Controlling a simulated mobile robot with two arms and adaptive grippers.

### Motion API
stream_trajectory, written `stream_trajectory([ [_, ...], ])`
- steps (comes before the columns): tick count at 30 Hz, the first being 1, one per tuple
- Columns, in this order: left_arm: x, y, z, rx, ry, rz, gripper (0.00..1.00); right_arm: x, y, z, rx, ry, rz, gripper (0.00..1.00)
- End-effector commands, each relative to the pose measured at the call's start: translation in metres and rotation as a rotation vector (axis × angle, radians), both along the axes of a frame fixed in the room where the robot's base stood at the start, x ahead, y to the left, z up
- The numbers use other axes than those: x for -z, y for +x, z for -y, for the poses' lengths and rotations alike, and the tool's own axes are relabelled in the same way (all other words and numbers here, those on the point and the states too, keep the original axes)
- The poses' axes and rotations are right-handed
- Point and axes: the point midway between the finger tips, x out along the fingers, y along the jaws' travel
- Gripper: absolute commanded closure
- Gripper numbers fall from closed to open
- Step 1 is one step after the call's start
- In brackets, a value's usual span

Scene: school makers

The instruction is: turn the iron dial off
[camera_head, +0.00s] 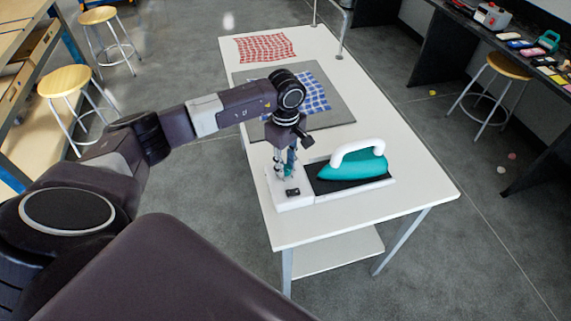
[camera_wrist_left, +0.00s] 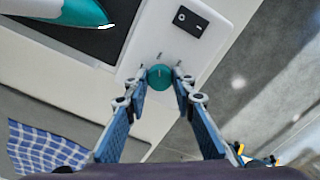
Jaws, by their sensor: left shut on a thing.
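The iron (camera_head: 352,165) is teal with a white handle and rests on the dark pad of its white base (camera_head: 325,196) at the near end of the table. In the left wrist view the iron's teal tip (camera_wrist_left: 75,12) shows at the top left. The dial (camera_wrist_left: 160,76) is a round teal knob on the base, with small marks around it. My left gripper (camera_head: 285,172) points down over the base, left of the iron. In the left wrist view its fingertips (camera_wrist_left: 161,80) are shut on the dial, one on each side. My right gripper is not in view.
A black switch (camera_wrist_left: 190,22) sits on the base close to the dial. A grey mat (camera_head: 335,112) with a blue checked cloth (camera_head: 315,92) lies behind the iron, and a red checked cloth (camera_head: 265,48) farther back. The table's front right corner (camera_head: 425,195) is clear.

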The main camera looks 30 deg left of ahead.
Motion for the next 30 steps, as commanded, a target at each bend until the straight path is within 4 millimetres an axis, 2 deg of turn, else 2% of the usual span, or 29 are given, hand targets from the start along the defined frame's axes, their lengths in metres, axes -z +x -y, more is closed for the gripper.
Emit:
stream_trajectory([
  [8,0.003,0.001,0.0,-0.118,0.001,0.001,1.0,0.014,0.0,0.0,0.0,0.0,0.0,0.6],
  [30,0.002,0.001,0.0,-0.778,0.0,0.002,1.0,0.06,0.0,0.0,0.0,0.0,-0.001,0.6],
])
